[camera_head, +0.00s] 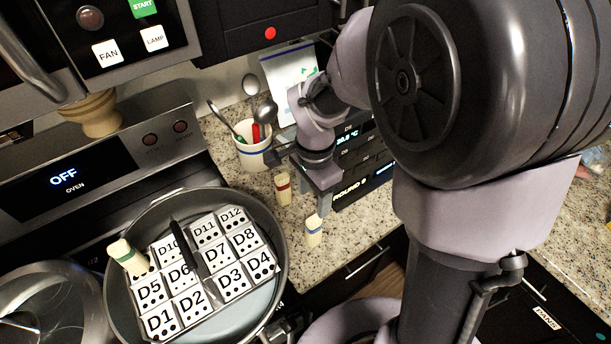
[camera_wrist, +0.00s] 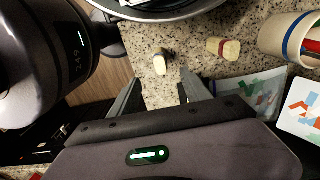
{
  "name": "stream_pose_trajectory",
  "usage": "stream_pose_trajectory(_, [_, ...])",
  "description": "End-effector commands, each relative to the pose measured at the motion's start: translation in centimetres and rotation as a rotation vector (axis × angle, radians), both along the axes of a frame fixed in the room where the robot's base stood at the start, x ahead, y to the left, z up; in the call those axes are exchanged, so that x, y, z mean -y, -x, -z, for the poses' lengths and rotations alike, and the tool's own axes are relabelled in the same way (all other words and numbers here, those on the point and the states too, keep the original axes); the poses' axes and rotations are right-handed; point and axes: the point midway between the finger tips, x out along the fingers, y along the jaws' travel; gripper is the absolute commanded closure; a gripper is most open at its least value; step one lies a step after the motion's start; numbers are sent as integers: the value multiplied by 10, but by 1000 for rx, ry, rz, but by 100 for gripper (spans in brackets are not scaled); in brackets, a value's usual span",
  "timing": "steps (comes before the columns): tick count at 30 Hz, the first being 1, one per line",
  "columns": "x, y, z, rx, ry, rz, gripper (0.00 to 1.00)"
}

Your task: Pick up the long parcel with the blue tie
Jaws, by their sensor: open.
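A small pale upright parcel (camera_head: 314,231) stands on the speckled counter near its front edge. In the wrist view this parcel (camera_wrist: 160,63) shows a dark, bluish band, though the colour is hard to make out. My gripper (camera_head: 325,203) is above and just behind it in the head view. In the wrist view my gripper (camera_wrist: 163,92) is open and empty, with the parcel beyond the fingertips, roughly in line with the gap. A parcel with a red tie (camera_head: 283,188) stands nearby, also in the wrist view (camera_wrist: 223,47). A green-tied parcel (camera_head: 128,257) is in the pot.
The stockpot (camera_head: 279,252) on the stove holds numbered tiles and a dark utensil. A utensil cup (camera_head: 253,152) stands behind the parcels. Dark display boxes (camera_head: 362,178) are beside my gripper. The counter's front edge is close to the parcel.

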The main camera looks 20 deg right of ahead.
Motion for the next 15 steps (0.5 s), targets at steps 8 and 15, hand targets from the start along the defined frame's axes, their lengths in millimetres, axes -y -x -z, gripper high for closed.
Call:
stream_pose_trajectory(8, [0, 1, 85, -5, 0, -2, 44])
stream_pose_trajectory(15, [1, 0, 120, -1, -1, -2, 44])
